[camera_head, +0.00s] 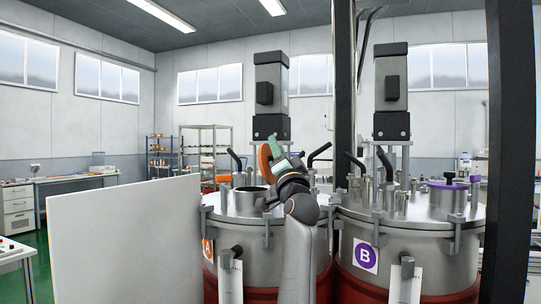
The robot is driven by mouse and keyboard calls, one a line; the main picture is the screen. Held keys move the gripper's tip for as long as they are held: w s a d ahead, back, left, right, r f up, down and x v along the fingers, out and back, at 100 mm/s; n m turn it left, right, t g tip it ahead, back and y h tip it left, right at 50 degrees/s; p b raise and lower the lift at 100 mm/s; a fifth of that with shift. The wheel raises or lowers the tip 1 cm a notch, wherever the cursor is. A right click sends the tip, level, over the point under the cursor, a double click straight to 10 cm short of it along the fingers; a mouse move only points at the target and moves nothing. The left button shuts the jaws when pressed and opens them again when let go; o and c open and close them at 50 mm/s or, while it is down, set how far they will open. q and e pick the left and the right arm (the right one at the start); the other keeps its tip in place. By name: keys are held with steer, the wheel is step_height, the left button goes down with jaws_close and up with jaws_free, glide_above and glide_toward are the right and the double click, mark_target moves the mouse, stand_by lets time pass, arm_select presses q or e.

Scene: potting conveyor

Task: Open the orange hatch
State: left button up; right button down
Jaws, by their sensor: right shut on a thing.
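The orange hatch (264,162) is on the lid of the left metal tank (222,205), which carries an orange label A. The hatch is raised and stands nearly on edge, with a dark round opening showing below it. My right gripper (273,150) is at the upper part of the hatch and shut on it; the arm comes up from the bottom and hides part of the tank lid. The exact finger contact is too small to see. My left gripper is not in view.
The right tank, with a purple B label (365,254), has a shut purple hatch (447,185). Black bent handles and motor columns rise from both lids. A large white panel (125,240) stands left of the tanks. Dark upright posts stand between the tanks and at right.

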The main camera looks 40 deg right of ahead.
steer(key=shift+s+d+f+m+g+h+b, duration=0.15)
steer(key=shift+s+m+h, duration=0.25)
steer(key=shift+m+h, duration=0.45)
steer(key=shift+s+d+m+g+h+b, duration=0.15)
steer(key=shift+s+d+m+g+h, duration=0.15)
steer(key=shift+m+h, duration=0.55)
steer(key=shift+s+d+f+m+g+h+b, duration=0.15)
steer(key=shift+s+m+h, duration=0.4)
steer(key=shift+m, duration=0.45)
steer(key=shift+w+h, duration=0.1)
steer(key=shift+h, duration=0.15)
steer(key=shift+r, duration=0.1)
steer(key=c, duration=0.5)
jaws_free()
steer(key=shift+c, duration=0.2)
steer(key=s+a+b, duration=0.2)
steer(key=s+a, duration=0.6)
steer(key=s, duration=0.2)
steer(key=shift+a+f+b, duration=0.15)
steer(key=shift+f+b, duration=0.15)
steer(key=shift+f, duration=0.1)
